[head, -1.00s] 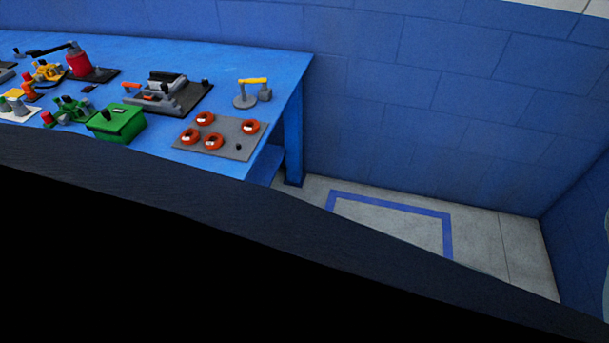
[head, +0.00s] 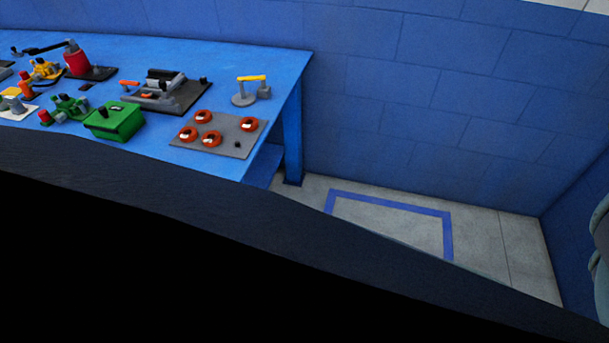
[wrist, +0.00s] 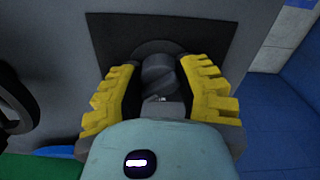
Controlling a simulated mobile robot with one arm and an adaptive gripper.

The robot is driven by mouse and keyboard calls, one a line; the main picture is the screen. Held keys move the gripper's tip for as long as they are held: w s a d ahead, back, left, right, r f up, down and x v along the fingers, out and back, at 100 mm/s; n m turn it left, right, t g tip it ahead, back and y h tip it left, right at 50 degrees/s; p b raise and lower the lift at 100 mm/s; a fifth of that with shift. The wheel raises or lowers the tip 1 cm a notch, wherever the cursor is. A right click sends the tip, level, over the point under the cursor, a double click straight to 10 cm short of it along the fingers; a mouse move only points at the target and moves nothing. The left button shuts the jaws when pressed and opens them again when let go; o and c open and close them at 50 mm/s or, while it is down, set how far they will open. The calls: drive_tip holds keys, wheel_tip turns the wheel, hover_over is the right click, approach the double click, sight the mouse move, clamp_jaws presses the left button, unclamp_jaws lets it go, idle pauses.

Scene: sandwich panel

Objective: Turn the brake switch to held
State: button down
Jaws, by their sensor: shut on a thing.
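In the wrist view, a round dark grey knob (wrist: 158,72), which I take to be the brake switch, sits on a dark square plate (wrist: 112,24) on a grey panel (wrist: 65,60). My gripper (wrist: 160,80) has its two yellow fingers on either side of the knob and is shut on it. The knob's raised grip bar looks tilted. Any marking for held is not legible, and the fingers hide the knob's sides. I cannot make out my gripper or this switch in the head view.
The wrist view shows a dark rounded part (wrist: 14,105) at left and a blue wall (wrist: 300,65) at right. In the head view, a blue table (head: 220,70) carries several devices, including a green box (head: 114,122) and a grey board (head: 225,150). Floor (head: 385,225) beside it is clear.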

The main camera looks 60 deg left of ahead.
idle(0.4)
drive_tip(key=c, duration=0.5)
unclamp_jaws()
drive_tip(key=shift+r, duration=0.1)
drive_tip(key=shift+r, duration=3.65)
drive_tip(key=shift+w, duration=0.1)
